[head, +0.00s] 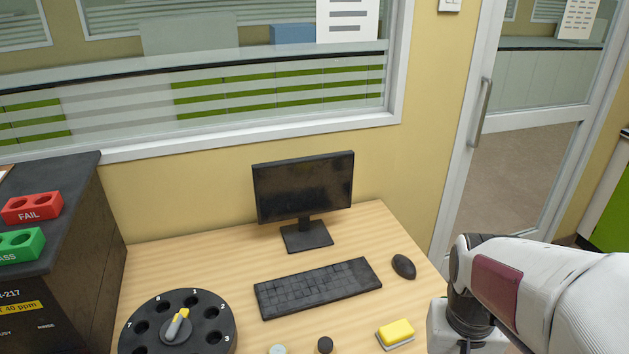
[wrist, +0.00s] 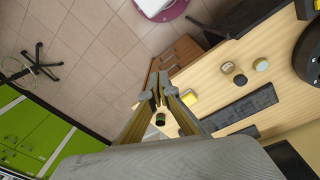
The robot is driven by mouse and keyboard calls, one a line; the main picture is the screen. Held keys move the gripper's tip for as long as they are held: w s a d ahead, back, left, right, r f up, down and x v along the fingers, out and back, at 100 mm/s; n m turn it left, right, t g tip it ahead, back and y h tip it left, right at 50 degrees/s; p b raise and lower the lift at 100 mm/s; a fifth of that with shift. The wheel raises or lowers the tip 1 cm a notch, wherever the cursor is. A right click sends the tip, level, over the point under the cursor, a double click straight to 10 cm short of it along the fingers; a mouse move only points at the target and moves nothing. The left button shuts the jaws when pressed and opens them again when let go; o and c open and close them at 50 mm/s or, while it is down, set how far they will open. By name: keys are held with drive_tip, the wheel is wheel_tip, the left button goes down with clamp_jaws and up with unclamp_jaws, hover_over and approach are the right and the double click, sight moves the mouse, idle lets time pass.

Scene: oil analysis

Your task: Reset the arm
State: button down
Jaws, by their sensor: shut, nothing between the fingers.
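My gripper (wrist: 160,88) shows in the wrist view, with its fingertips together and nothing held between them. It points out past the table edge, over the tiled floor and a brown drawer cabinet. A small dark green item (wrist: 160,119) shows between the finger links; I cannot tell what it is or how far off. In the head view my arm reaches in from the lower right, and my gripper is out of the frame.
The wooden table (head: 220,262) holds a monitor (head: 305,190), keyboard (head: 318,288), mouse (head: 403,266), yellow sponge (head: 396,332), small jars (wrist: 228,67) and a black numbered carousel (head: 218,312). A dark machine at left bears a red FAIL rack (head: 32,207) and a green rack (head: 22,246).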

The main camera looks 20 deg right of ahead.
drive_tip(key=w+a+r+n+t, duration=0.2)
drive_tip(key=a+r+n+t, duration=0.3)
drive_tip(key=a+r, duration=0.5)
drive_tip(key=shift+a+r+n+y, duration=0.15)
drive_tip(key=shift+a+n+y, duration=0.25)
drive_tip(key=shift+a, duration=1.5)
drive_tip(key=shift+a, duration=0.1)
idle(2.0)
